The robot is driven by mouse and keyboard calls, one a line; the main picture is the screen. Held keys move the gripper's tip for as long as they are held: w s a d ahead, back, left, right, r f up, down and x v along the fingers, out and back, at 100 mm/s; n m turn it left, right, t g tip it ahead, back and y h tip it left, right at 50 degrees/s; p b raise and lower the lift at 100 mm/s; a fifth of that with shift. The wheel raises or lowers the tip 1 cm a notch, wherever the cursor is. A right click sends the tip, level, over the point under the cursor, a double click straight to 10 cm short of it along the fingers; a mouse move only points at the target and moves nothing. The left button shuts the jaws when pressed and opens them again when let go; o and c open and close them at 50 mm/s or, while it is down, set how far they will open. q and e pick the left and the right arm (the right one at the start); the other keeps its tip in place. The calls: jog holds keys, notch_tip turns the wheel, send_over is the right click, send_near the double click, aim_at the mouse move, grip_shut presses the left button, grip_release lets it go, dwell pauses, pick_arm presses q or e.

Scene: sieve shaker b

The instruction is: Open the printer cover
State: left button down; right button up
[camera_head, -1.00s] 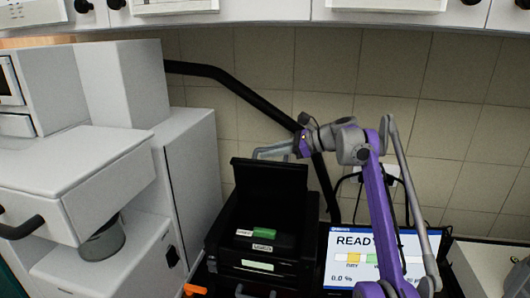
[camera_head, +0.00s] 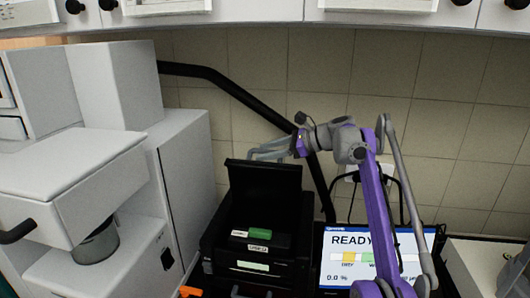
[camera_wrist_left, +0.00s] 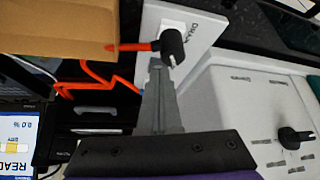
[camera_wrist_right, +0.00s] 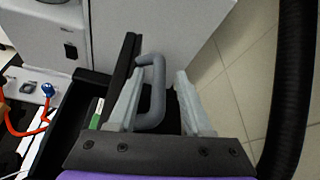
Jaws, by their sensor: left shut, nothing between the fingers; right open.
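The black printer (camera_head: 240,272) stands on the worktop in the head view. Its cover (camera_head: 264,186) is raised and stands near upright at the back, and the inside shows a green label. My right gripper (camera_head: 268,151) is at the cover's top edge, with its fingers spread. In the right wrist view the cover's grey loop handle (camera_wrist_right: 155,92) lies between the open fingers (camera_wrist_right: 150,85); I cannot tell whether they touch it. My left gripper (camera_wrist_left: 157,66) is shut and empty in the left wrist view, near a black knob with an orange lead. It is outside the head view.
A screen (camera_head: 350,262) reading READY stands right of the printer. A white cabinet (camera_head: 180,180) and a drawer unit with a metal cup (camera_head: 98,243) are at the left. A thick black hose (camera_head: 230,88) runs along the tiled wall behind my right gripper.

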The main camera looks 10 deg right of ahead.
jog(key=s+d, duration=0.3)
jog(key=d, duration=0.4)
jog(key=s+d+r, duration=0.1)
jog(key=s+d, duration=0.2)
jog(key=d, duration=0.4)
jog(key=shift+s+d+r+b, duration=0.3)
jog(key=shift+s, duration=0.1)
